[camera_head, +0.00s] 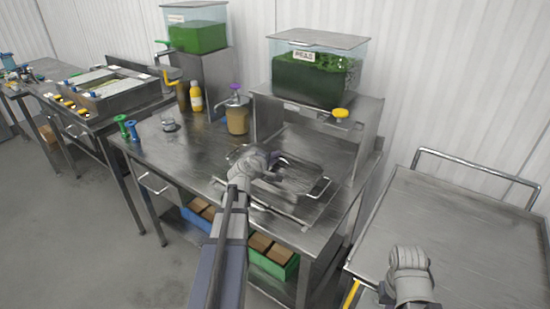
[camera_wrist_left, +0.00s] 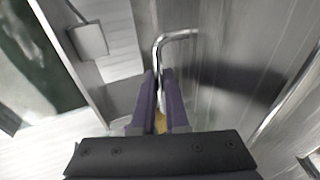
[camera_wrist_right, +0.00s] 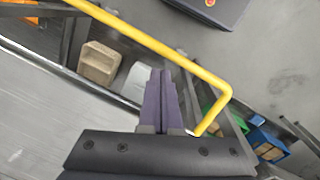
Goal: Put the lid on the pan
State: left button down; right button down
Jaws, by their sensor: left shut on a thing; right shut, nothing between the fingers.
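My left gripper (camera_head: 277,165) is over the steel pan area on the middle table. In the left wrist view its fingers (camera_wrist_left: 159,85) are shut on a bent metal handle (camera_wrist_left: 178,36) beside a shiny steel surface (camera_wrist_left: 225,70). This looks like the lid (camera_head: 297,178), a steel sheet with a wire handle at its right end. The pan (camera_head: 275,207) seems to lie below or beside it; the lid and pan edges blend, so I cannot tell whether they touch. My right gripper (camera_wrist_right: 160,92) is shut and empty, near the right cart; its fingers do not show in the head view.
A steel stand (camera_head: 362,125) holding a tank of peas (camera_head: 315,80) is behind the pan. A jug with a purple-topped pump (camera_head: 237,115) and a yellow bottle (camera_head: 196,97) stand further left. The right cart (camera_head: 455,225) is bare. A yellow bar (camera_wrist_right: 165,50) crosses near my right gripper.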

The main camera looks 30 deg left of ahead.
pick_arm(q)
jog(key=shift+f+b, duration=0.3)
dwell(0.4)
jog(key=c, duration=0.8)
grip_release()
jog(key=shift+c, duration=0.2)
jog(key=shift+s, duration=0.2)
jog(key=p+v, duration=0.2)
jog(key=v, duration=0.5)
jog(key=shift+s+r+p, duration=0.2)
jog(key=shift+s+p, duration=0.05)
jog(key=shift+p, duration=0.1)
jog(key=shift+f, duration=0.1)
